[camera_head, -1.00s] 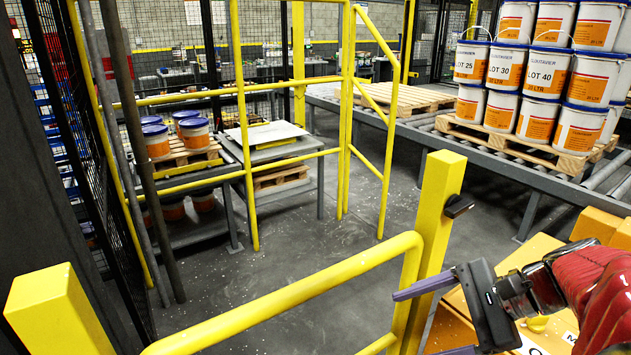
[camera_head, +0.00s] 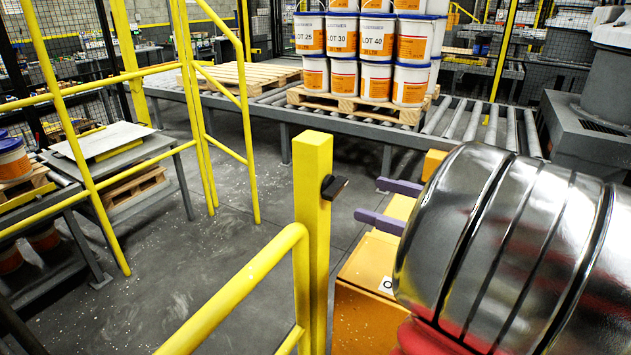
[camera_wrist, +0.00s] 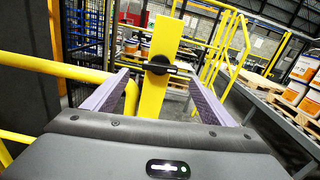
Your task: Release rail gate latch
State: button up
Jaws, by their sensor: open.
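The latch (camera_head: 334,187) is a small black piece on the right face of a yellow gate post (camera_head: 312,235), near its top. In the wrist view the latch (camera_wrist: 159,66) shows as a dark round knob with a bar, centred ahead between my fingers. My gripper (camera_head: 374,202) is open, its two purple fingers pointing left at the post, with the tips a little right of the latch. In the wrist view my gripper (camera_wrist: 163,85) has its fingers on either side of the post, with nothing held. A yellow gate rail (camera_head: 245,290) runs from the post toward the lower left.
Pails (camera_head: 360,45) are stacked on a wooden pallet (camera_head: 350,104) on the roller conveyor (camera_head: 465,122) behind. A yellow guard rail (camera_head: 215,120) stands at left. An orange cabinet (camera_head: 365,295) is right of the post. The grey floor (camera_head: 190,270) beyond the gate is clear.

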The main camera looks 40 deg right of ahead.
aim_at(330, 186)
jog(key=shift+x, duration=6.8)
jog(key=shift+f, duration=0.1)
jog(key=shift+c, duration=0.2)
jog(key=c, duration=1)
jog(key=shift+m, duration=0.6)
jog(key=o, duration=1)
jog(key=shift+o, duration=0.2)
jog(key=shift+s+d, duration=0.1)
jog(key=shift+s, duration=0.05)
